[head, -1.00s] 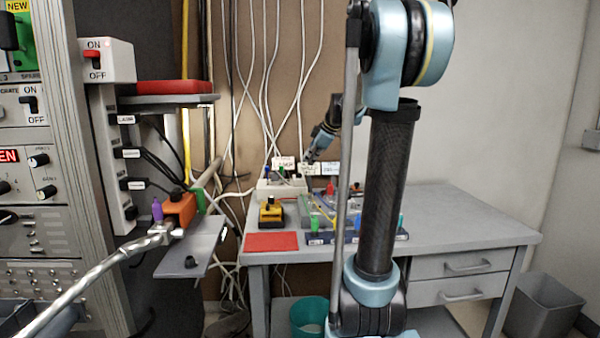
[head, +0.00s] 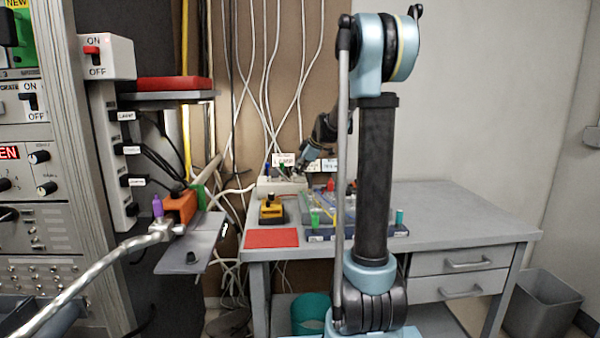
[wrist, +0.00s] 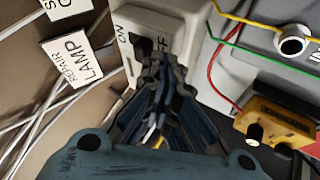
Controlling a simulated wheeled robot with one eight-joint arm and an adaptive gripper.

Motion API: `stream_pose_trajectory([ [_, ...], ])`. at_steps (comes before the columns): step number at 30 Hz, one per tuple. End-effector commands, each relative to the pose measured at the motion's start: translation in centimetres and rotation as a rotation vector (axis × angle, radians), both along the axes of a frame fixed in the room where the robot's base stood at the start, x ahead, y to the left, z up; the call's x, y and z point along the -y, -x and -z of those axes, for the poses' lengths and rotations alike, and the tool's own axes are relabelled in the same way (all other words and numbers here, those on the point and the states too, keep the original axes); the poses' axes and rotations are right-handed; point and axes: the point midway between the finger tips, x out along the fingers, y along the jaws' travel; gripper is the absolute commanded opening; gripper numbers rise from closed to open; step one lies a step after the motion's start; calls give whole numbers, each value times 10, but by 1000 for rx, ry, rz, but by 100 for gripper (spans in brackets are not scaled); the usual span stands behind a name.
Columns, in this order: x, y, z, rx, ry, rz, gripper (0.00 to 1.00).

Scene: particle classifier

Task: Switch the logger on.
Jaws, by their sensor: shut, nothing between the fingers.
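A white switch box (head: 268,187) stands at the back left of the bench. In the wrist view the box (wrist: 122,22) shows ON and partly hidden OFF lettering beside a dark switch (wrist: 150,48). My gripper (wrist: 158,68) is shut and empty, with its tips at or just over this switch; contact cannot be told. It also shows small at the box in the head view (head: 298,172). A tag reading REPAIR LAMP (wrist: 72,58) is beside the box. Another tag (wrist: 62,6) is cut off by the frame. I cannot read a logger label.
A yellow-black device (head: 271,210) and a red mat (head: 271,239) are in front of the box. Wires and a yellow block (wrist: 275,122) lie close right of my gripper. A rack with another ON/OFF switch (head: 92,52) stands left. The bench's right side is clear.

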Motion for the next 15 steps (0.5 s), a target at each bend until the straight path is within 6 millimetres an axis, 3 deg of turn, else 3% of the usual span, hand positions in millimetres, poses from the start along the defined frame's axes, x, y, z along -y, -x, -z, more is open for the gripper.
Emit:
stream_pose_trajectory([
  [15,-2,-7,0,0,0,-2,0],
])
